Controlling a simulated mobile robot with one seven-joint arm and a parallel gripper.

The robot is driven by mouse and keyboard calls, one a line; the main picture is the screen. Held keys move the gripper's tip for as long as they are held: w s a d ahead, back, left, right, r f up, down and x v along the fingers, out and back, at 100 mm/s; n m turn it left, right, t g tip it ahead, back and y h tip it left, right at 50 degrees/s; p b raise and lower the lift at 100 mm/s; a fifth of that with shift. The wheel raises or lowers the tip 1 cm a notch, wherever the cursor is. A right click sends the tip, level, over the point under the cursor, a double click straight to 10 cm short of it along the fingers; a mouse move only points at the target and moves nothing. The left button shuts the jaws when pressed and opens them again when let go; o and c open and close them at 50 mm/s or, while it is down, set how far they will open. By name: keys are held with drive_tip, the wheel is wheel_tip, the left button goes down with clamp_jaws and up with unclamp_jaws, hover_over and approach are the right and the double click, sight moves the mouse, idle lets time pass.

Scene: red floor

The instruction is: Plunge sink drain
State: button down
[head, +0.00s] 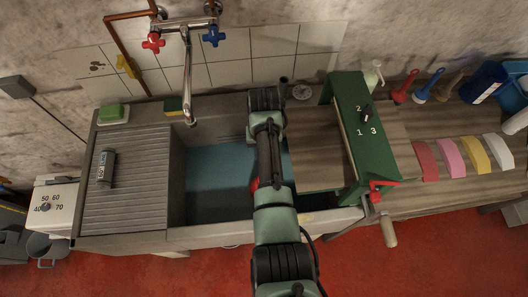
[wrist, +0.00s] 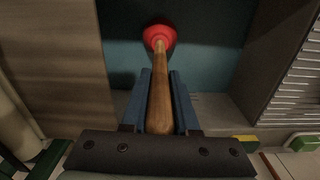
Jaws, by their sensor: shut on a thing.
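The plunger has a wooden handle (wrist: 160,95) and a red rubber cup (wrist: 160,37). In the wrist view my gripper (wrist: 160,78) is shut on the handle, between its two blue fingers, with the cup beyond the fingertips. In the head view a bit of red (head: 254,184), likely the cup, shows beside my arm; the gripper and handle are hidden by the arm. The sink basin (head: 215,172) is blue-green inside and lies under my arm. The cup appears over the basin; I cannot tell whether it touches the bottom. The drain is not visible.
A tap (head: 187,75) stands behind the basin. A ribbed drainboard (head: 135,170) is left, with green soap (head: 111,111) and a sponge (head: 173,104) behind. A green frame (head: 368,135) and a wooden counter (head: 430,140) with brushes are right.

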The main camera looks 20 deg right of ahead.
wheel_tip(320, 180, up, 12)
drive_tip(key=p, duration=0.9)
drive_tip(key=shift+f, duration=0.15)
wheel_tip(320, 180, up, 13)
idle(1.8)
